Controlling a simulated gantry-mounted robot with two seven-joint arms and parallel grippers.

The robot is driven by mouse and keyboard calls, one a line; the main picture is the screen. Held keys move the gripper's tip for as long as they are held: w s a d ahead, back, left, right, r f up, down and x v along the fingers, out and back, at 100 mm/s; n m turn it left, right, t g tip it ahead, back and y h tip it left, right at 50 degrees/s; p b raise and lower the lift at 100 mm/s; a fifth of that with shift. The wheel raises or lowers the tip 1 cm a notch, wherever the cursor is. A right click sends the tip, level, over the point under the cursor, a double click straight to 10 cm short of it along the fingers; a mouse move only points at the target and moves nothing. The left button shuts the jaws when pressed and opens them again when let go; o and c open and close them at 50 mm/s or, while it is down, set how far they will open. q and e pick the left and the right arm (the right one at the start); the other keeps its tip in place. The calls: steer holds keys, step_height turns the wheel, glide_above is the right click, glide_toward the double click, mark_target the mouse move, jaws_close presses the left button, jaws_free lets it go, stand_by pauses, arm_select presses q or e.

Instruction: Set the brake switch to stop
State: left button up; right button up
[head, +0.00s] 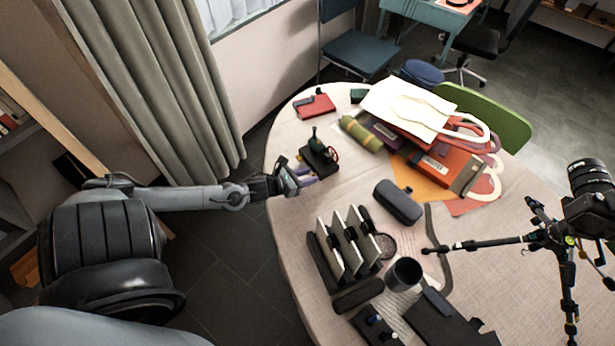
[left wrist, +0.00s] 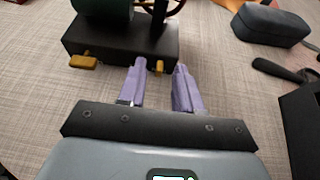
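A small machine with a black base (head: 318,160), a green upright body and a red wheel (head: 333,152) stands near the left edge of the table. In the left wrist view its black base (left wrist: 115,42) has two yellow tabs on the near face, a left tab (left wrist: 83,62) and a right tab (left wrist: 157,67). Which one is the brake switch I cannot tell; no lettering is readable. My left gripper (head: 304,176) is at the machine's near side. Its two purple fingers (left wrist: 159,70) are apart, with the right tab between their tips and a gap on each side. My right gripper is out of view.
A dark case (head: 398,202), a black rack of upright panels (head: 340,246) and a cup (head: 404,274) stand right of and nearer than the machine. A green-yellow roll (head: 360,134) lies behind it. A tripod (head: 540,238) stands at the right. Table left of the case is bare.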

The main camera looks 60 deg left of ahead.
arm_select(q)
steer(key=shift+w, duration=0.1)
jaws_close()
stand_by(1.5)
